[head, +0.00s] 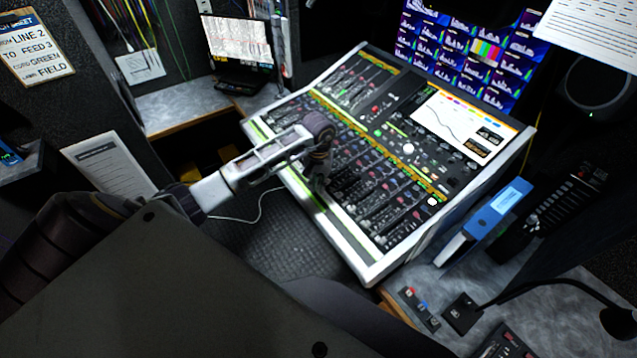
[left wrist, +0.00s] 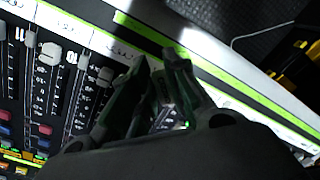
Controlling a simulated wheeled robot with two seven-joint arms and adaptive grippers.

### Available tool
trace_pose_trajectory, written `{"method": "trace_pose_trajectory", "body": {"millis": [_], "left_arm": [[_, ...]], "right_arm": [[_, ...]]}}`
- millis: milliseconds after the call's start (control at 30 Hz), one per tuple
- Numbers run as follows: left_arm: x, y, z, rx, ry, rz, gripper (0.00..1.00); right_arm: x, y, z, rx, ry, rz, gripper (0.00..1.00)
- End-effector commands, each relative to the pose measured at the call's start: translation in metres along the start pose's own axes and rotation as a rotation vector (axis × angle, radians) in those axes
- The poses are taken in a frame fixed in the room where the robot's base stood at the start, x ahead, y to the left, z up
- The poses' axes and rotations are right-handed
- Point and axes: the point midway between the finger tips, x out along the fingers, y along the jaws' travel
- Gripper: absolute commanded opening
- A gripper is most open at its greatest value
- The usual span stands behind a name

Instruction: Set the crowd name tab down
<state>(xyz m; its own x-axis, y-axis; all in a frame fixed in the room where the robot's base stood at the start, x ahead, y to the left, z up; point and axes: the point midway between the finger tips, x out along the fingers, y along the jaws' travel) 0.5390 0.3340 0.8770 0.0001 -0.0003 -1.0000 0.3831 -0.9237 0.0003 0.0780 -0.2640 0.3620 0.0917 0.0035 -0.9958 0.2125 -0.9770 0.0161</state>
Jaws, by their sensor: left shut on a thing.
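My left gripper (head: 318,190) reaches over the near left part of the mixing console (head: 362,262), pointing down close to its fader rows. In the left wrist view the fingertips (left wrist: 165,62) are close together just over the console's pale label strip (left wrist: 100,42), beside the bright green edge line (left wrist: 145,33). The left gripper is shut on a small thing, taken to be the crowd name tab. The tab is mostly hidden between the dark fingers, and its lettering cannot be read. My right gripper is not in view.
A blue binder (head: 497,215) and a black keypad unit (head: 552,212) stand right of the console. A laptop (head: 240,50) sits at the back left. Several raised fader caps (left wrist: 50,52) lie beside the fingers.

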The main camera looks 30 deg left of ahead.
Motion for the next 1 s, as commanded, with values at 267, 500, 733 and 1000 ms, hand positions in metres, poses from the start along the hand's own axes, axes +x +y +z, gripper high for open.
{"method": "trace_pose_trajectory", "body": {"millis": [267,500,733,1000], "left_arm": [[0.0045,-0.0004,0.0000,0.000,0.000,0.000,0.17],[0.0040,-0.0003,0.0001,0.000,-0.001,0.000,0.38],[0.0040,-0.0002,0.0002,0.000,-0.001,0.000,0.38],[0.0008,0.0002,0.0003,0.000,-0.001,0.000,0.38]], "right_arm": [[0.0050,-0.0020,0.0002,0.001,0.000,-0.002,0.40],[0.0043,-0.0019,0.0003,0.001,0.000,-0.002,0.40],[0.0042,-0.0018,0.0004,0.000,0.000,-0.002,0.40],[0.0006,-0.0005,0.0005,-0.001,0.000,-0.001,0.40]]}}
